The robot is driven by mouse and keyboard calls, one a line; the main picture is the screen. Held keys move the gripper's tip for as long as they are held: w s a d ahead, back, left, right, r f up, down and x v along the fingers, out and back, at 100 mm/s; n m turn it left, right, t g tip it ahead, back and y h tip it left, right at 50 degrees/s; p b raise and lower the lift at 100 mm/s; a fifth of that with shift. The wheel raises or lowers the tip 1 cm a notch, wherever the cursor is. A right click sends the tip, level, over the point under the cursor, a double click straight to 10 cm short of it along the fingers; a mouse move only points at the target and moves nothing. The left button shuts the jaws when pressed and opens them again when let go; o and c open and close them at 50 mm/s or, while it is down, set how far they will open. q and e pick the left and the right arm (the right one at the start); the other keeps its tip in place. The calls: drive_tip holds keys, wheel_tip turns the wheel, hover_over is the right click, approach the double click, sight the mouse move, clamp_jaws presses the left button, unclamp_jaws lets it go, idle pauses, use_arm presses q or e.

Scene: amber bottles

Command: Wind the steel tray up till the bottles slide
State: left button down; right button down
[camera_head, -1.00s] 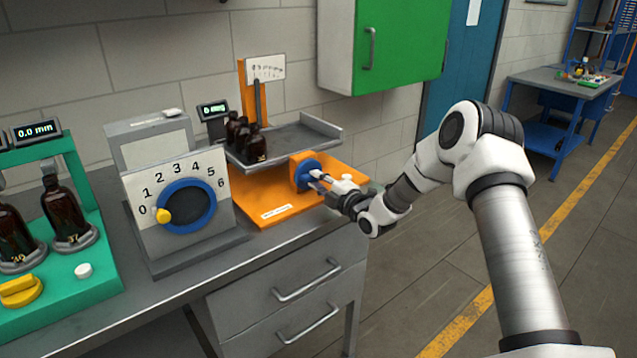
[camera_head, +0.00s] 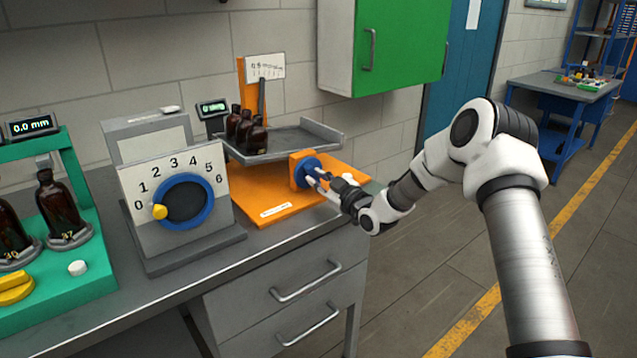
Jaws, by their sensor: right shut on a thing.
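The grey steel tray (camera_head: 297,140) is held above an orange base (camera_head: 260,207) on the bench. Several dark amber bottles (camera_head: 257,136) stand close together at its left end; the right part of the tray is bare. I cannot tell its exact tilt. A blue hand wheel (camera_head: 306,168) sits on an orange block at the base's right. My right gripper (camera_head: 322,181) is shut on the wheel's handle, which is mostly hidden by the fingers. My left gripper is not in view.
A scale card (camera_head: 264,67) stands behind the tray, and a small green-lit display (camera_head: 212,108) to its left. A grey dial box (camera_head: 183,198) and a green stand (camera_head: 98,270) with bottles occupy the bench's left. A green cabinet (camera_head: 410,45) hangs above right.

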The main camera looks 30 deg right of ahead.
drive_tip(key=m+b, duration=0.1)
drive_tip(key=m, duration=0.5)
drive_tip(key=shift+r, duration=0.1)
idle(0.4)
drive_tip(key=c, duration=1.1)
unclamp_jaws()
drive_tip(key=shift+w, duration=0.15)
drive_tip(key=shift+s+d, duration=0.2)
drive_tip(key=shift+s, duration=2.8)
drive_tip(key=shift+s+d, duration=0.2)
drive_tip(key=shift+s, duration=2.8)
